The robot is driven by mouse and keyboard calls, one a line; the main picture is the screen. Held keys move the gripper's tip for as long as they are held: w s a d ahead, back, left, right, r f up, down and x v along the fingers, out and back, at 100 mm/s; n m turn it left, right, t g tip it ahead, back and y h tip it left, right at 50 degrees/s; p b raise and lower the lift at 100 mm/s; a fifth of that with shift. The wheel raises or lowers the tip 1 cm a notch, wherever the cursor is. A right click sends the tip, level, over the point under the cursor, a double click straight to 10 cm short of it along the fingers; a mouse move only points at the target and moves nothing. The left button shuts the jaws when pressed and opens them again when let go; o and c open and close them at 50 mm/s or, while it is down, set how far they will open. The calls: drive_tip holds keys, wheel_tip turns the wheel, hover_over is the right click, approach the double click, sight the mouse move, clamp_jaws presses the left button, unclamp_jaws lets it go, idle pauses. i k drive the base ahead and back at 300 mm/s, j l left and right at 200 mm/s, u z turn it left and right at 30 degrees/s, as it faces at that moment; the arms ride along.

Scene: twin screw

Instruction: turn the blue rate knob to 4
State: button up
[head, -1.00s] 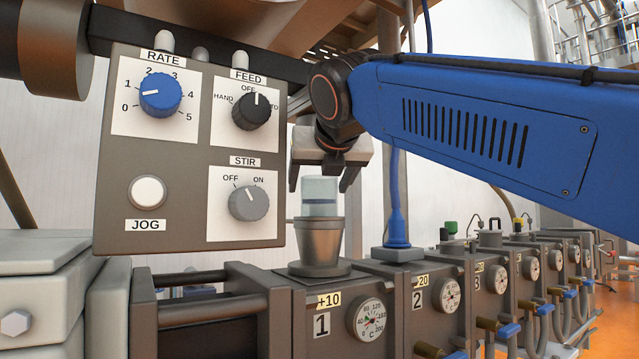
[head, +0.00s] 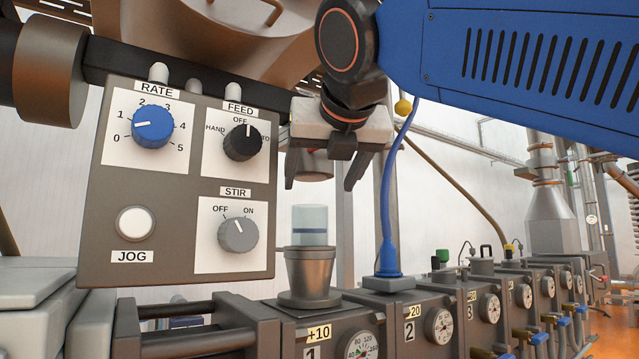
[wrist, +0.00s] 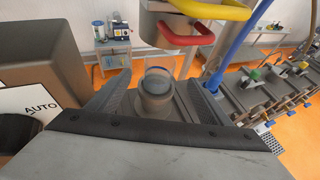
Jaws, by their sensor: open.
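The blue rate knob (head: 153,126) sits at the upper left of the grey control panel (head: 178,262) in the head view. Its white pointer line faces left, between the 0 and 1 marks. The 4 mark (head: 182,125) is on the knob's right side. My gripper (head: 322,172) is open and empty, pointing down, to the right of the panel and apart from the knob. Its two fingers also show in the wrist view (wrist: 157,90), which does not show the blue knob.
A black feed knob (head: 242,143), a grey stir knob (head: 238,235) and a white jog button (head: 135,223) share the panel. A glass-topped metal cup (head: 309,265) stands below my gripper. A blue cable (head: 387,205) rises to its right. A dark bar runs behind the panel's top.

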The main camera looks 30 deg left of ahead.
sight(153, 126)
drive_tip(key=k+l, duration=0.75)
drive_tip(key=l, duration=0.2)
